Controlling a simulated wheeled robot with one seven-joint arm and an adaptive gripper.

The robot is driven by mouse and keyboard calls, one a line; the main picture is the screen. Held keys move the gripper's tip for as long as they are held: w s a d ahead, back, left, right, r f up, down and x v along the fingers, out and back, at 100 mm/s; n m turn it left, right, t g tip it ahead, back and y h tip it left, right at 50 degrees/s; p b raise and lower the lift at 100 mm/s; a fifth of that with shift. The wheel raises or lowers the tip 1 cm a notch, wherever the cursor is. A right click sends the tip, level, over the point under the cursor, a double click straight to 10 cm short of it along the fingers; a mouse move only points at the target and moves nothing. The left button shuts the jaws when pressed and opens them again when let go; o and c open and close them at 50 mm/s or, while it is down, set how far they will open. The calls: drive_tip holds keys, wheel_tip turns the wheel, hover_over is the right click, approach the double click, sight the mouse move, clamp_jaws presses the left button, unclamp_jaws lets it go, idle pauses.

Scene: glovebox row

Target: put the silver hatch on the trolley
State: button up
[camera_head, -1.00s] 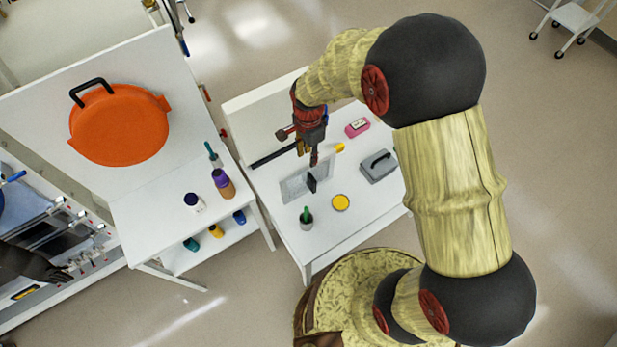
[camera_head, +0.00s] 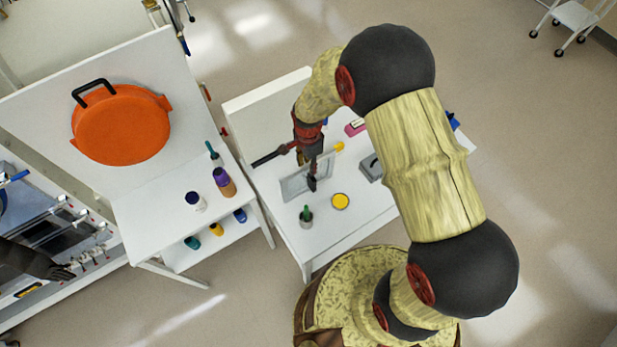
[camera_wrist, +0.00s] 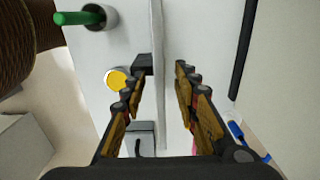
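The silver hatch (camera_head: 295,186), a flat grey panel with a black handle (camera_head: 312,184), is on the white table, seeming to stand on edge. In the wrist view the hatch (camera_wrist: 158,30) is a thin, nearly edge-on strip running between my fingers, with its black handle (camera_wrist: 143,64) beyond the left fingertip. My gripper (camera_wrist: 160,85) is open around the hatch, with a visible gap on the right side; it also shows from above in the head view (camera_head: 312,165). A white wheeled trolley (camera_head: 575,17) stands far off at the top right.
A green-topped pot (camera_head: 306,219), a yellow disc (camera_head: 341,202) and a grey block with a handle (camera_head: 370,169) stand near the hatch. A pink box (camera_head: 354,128) lies behind. A second white table (camera_head: 150,215) is left. Open floor lies right.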

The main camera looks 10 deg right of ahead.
drive_tip(key=shift+f, duration=0.25)
drive_tip(key=c, duration=0.3)
idle(0.4)
drive_tip(key=c, duration=0.4)
clamp_jaws()
idle(0.5)
